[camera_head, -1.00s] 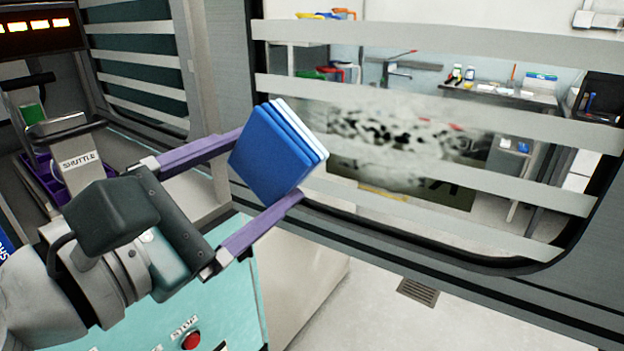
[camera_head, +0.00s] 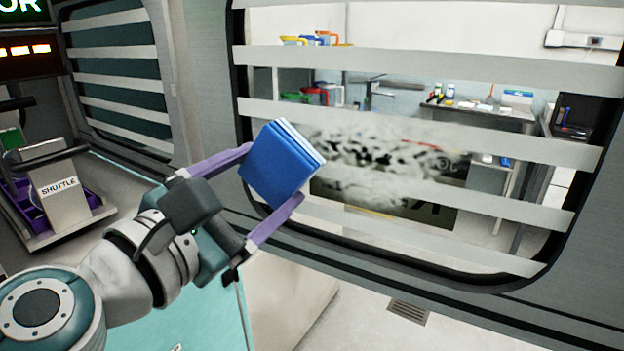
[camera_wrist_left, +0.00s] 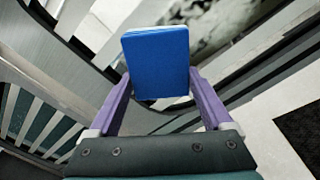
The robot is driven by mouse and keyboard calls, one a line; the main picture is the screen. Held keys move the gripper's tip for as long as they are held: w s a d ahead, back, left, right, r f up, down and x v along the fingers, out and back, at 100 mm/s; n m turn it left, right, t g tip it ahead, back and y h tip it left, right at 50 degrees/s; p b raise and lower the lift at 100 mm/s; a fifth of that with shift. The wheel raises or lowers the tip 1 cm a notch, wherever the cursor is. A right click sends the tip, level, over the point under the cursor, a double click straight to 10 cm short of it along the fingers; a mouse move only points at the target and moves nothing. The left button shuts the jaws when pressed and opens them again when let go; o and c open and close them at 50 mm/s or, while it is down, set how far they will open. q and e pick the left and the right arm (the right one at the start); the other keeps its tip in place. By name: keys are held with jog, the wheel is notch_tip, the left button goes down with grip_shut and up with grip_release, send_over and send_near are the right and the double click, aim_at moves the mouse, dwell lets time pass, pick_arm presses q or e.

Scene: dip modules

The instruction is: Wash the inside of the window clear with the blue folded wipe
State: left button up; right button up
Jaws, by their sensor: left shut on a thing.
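The blue folded wipe (camera_head: 276,163) is a thick pad with a pale layer along its far edge. My left gripper (camera_head: 272,178) is shut on it, with one purple finger on each side. The wipe also shows between the fingers in the left wrist view (camera_wrist_left: 156,64). The window (camera_head: 430,150) has a dark rubber frame and pale horizontal bands. A grey-white smudge with dark specks (camera_head: 375,155) blurs its middle, right of the wipe. The wipe is in front of the window's left part; I cannot tell whether it touches the pane. My right gripper is not in view.
A second banded window (camera_head: 115,85) is on the left wall. A grey device labelled SHUTTLE (camera_head: 58,188) stands at the left. Through the window show a bench (camera_head: 480,112) and shelves with colored containers. A floor vent (camera_head: 408,312) lies below the window.

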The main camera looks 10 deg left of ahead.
pick_arm(q)
jog(key=shift+x, duration=0.85)
dwell(0.6)
